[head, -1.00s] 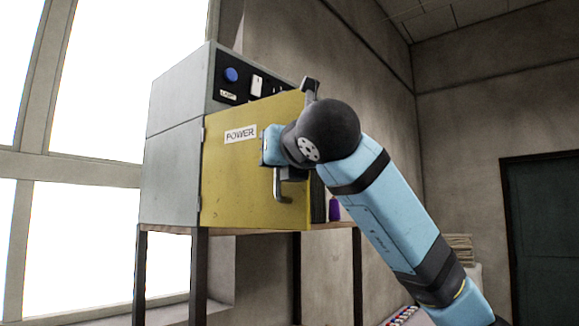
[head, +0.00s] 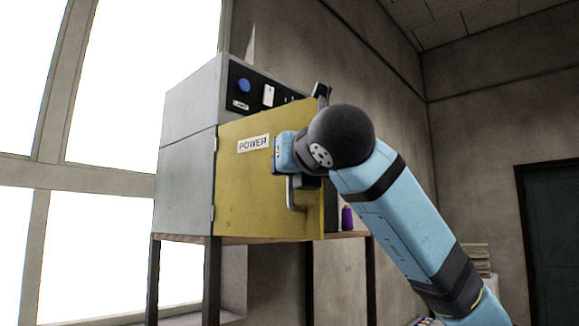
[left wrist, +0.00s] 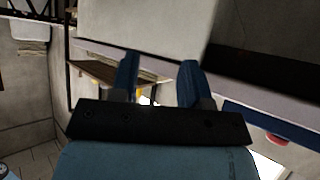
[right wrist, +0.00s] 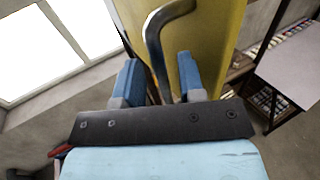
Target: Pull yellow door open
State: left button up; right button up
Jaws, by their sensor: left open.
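The yellow door (head: 245,190) is on the front of a grey cabinet, hinged at its left side and labelled POWER. A darker strip shows along its right edge; I cannot tell whether it is a gap. Its bent metal handle (head: 296,198) hangs below my right gripper (head: 284,155), which is at the door's face. In the right wrist view the handle (right wrist: 154,40) runs down between the open fingers of my right gripper (right wrist: 159,82); contact is unclear. My left gripper (left wrist: 161,82) shows only in the left wrist view, open and empty.
The grey cabinet (head: 185,150) stands on a table with dark legs (head: 212,285). A control panel (head: 262,88) with a blue button sits above the door. A purple bottle (head: 347,218) stands to the right. Large windows are at left, and a dark doorway (head: 555,240) at far right.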

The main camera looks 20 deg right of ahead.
jog(key=s+b, duration=0.2)
jog(key=s, duration=1.1)
jog(key=shift+b, duration=0.35)
jog(key=shift+a, duration=0.1)
